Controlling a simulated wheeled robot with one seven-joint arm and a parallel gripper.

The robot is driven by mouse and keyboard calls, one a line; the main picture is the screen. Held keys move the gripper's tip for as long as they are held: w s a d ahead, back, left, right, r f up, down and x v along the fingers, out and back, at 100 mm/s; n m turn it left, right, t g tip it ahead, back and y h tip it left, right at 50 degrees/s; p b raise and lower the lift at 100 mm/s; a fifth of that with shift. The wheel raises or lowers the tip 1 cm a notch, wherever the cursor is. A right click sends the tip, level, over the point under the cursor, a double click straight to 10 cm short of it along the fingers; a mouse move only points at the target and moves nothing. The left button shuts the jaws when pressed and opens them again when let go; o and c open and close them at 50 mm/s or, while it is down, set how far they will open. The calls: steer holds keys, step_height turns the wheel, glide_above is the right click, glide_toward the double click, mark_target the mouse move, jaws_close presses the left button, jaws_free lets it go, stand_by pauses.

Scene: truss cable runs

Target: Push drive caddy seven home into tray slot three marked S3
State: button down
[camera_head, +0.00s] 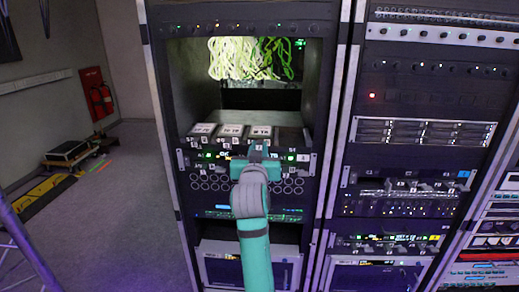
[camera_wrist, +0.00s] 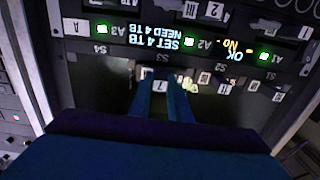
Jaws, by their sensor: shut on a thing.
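Drive caddy seven (camera_wrist: 159,86) shows in the wrist view as a small pale tag reading 7 between my fingers. My gripper (camera_wrist: 163,92) is shut on it at the tray front. The tray (camera_wrist: 82,28) appears upside down there, with marks S4 (camera_wrist: 100,50), S3 (camera_wrist: 161,57), S2 (camera_wrist: 220,67) and S1 (camera_wrist: 278,77). The caddy lines up with slot S3; my fingers hide its sides and its depth cannot be told. In the head view my gripper (camera_head: 257,156) is at the tray front (camera_head: 302,157), and my wrist covers the slot.
Green lights and small displays line the tray, one reading "SET 4 TB NEED 4 TB" (camera_wrist: 160,36). Several labelled blocks (camera_head: 231,131) sit on the shelf above the tray. Green cables (camera_head: 245,58) hang in the upper bay. Another rack (camera_head: 415,130) stands close at right; open floor (camera_head: 125,200) lies at left.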

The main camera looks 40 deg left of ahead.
steer(key=shift+w+a, duration=0.3)
steer(key=shift+w, duration=0.2)
steer(key=c, duration=1.6)
jaws_free()
steer(key=shift+r, duration=0.1)
steer(key=shift+o, duration=0.2)
steer(key=v, duration=1)
steer(key=shift+s, duration=0.35)
steer(key=shift+d, duration=0.15)
